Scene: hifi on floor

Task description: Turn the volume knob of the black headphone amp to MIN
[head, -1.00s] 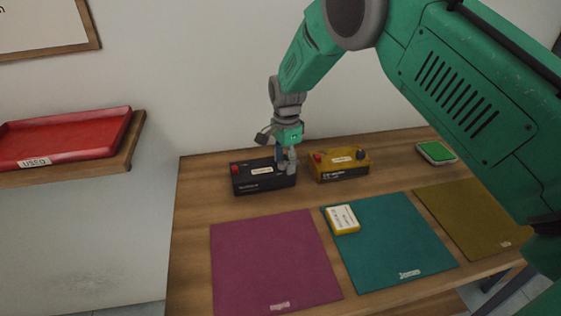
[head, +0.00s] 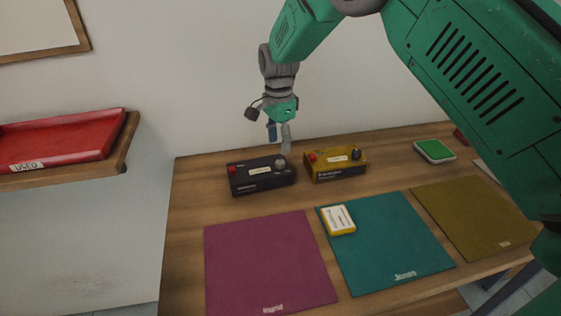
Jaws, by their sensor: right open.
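The black headphone amp (head: 262,180) sits at the back left of the wooden table. It has a red button or knob on its left, a pale label in the middle and a round grey volume knob (head: 280,162) at its right. The knob's pointer setting is too small to read. My right gripper (head: 281,143) points down just above and behind the knob, open and apart from it. My left gripper is not in view.
A yellow amp-like box (head: 338,168) stands close to the right of the black one. Purple (head: 268,262), teal (head: 385,250) and olive (head: 465,215) mats lie in front. A small yellow-and-white box (head: 337,220) rests on the teal mat. A red tray (head: 60,140) is on a shelf at left.

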